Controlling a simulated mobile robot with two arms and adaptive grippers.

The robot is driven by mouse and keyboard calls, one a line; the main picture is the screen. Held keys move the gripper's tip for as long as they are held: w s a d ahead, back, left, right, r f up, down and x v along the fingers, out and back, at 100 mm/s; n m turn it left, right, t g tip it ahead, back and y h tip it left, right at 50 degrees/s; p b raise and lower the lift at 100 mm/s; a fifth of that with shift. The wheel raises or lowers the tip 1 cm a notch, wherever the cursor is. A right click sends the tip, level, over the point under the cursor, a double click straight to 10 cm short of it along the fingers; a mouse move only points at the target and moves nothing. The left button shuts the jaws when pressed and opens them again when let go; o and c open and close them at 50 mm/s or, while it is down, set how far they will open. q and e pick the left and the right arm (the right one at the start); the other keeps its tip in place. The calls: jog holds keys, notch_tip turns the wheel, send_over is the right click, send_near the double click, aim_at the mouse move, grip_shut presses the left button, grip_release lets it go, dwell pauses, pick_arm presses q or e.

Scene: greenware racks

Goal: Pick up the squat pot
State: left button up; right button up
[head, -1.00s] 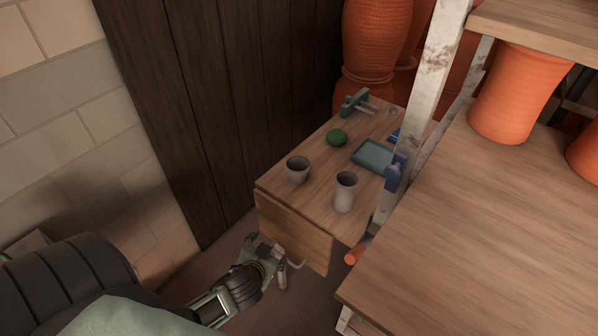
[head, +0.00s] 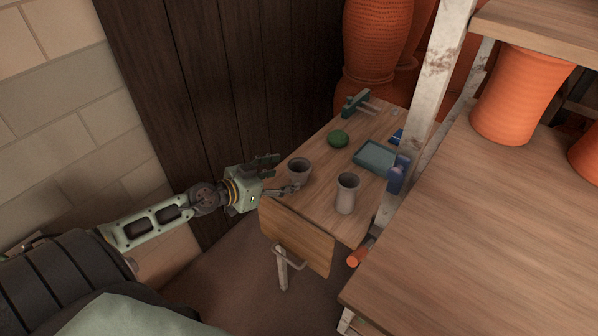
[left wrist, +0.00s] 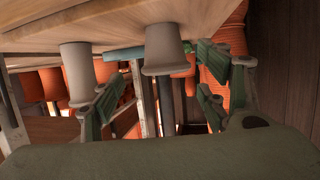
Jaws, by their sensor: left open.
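The squat pot (head: 300,170), a small grey cup-like pot with a dark inside, stands upright near the left edge of the small wooden table. My left gripper (head: 285,174) is open and empty, just left of the pot, with one finger low in front of it and the other toward its far side. In the left wrist view, which is upside down, the squat pot (left wrist: 163,50) shows ahead between the spread fingers of the gripper (left wrist: 157,90). I cannot tell whether any finger touches it. My right gripper is not in view.
A taller grey pot (head: 347,194) stands close to the right of the squat pot. Behind are a green ball (head: 338,138), a teal tray (head: 375,157) and a green clamp-like tool (head: 356,103). A pale rack post (head: 424,110) rises at the right; a dark wood panel (head: 215,90) stands left.

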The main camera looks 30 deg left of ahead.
aim_at(291, 173)
pick_arm(q)
jog(key=shift+x, duration=1.4)
jog(key=shift+w+f+b, duration=0.1)
jog(key=shift+w+b, duration=0.2)
jog(key=shift+w, duration=0.05)
jog(key=x, duration=0.2)
jog(key=b+x, duration=0.1)
jog(key=x, duration=0.1)
jog(key=shift+w+a, duration=0.2)
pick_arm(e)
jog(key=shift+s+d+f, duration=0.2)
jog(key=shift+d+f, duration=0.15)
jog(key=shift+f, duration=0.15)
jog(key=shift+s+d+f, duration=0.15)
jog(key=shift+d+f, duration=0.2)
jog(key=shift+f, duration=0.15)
pick_arm(q)
jog(key=shift+s, duration=0.1)
jog(key=shift+c, duration=0.3)
